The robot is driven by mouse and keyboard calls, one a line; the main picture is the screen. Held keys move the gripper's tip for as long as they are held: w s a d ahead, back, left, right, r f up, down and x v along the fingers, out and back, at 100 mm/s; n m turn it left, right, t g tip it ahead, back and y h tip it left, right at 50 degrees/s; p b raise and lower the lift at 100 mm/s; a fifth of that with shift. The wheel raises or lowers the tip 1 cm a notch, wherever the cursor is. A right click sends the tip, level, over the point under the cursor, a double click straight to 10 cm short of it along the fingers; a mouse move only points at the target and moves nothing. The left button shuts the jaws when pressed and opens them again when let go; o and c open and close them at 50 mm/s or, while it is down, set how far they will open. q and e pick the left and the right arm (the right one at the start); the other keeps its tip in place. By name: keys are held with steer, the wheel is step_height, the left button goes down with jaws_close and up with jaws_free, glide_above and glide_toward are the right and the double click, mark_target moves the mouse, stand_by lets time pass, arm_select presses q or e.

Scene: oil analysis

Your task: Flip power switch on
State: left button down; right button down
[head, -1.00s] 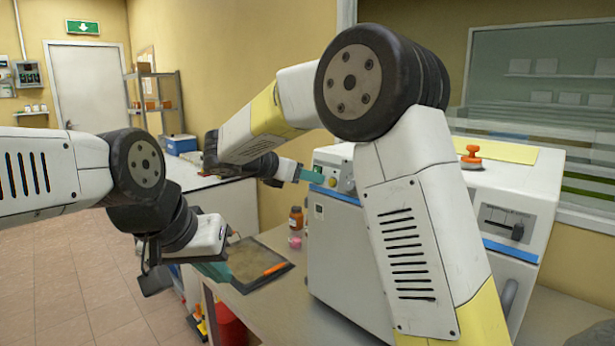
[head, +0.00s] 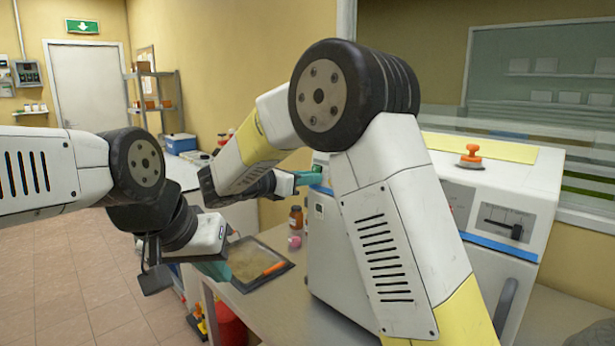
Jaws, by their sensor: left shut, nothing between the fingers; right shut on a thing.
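The grey-white machine (head: 331,245) stands on the bench, with its blue-trimmed control panel largely hidden behind my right arm. I cannot make out the power switch. My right gripper (head: 310,176), with teal fingers, points at the upper left of this panel. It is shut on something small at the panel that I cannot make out. My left gripper (head: 216,270) hangs low at the bench's left edge, beside the dark tray. Its teal fingers are shut and empty, apart from the machine.
A dark tray (head: 283,273) with an orange tool lies on the bench. A brown bottle (head: 296,220) and a small pink jar (head: 295,242) stand beside the machine. An orange knob (head: 470,157) sits on top of the white unit at right. A red bucket (head: 230,325) is below.

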steer(key=c, duration=1.2)
jaws_free()
steer(key=shift+c, duration=0.2)
steer(key=shift+a, duration=0.1)
steer(key=v, duration=0.7)
steer(key=shift+s+a, duration=0.2)
steer(key=shift+s, duration=0.1)
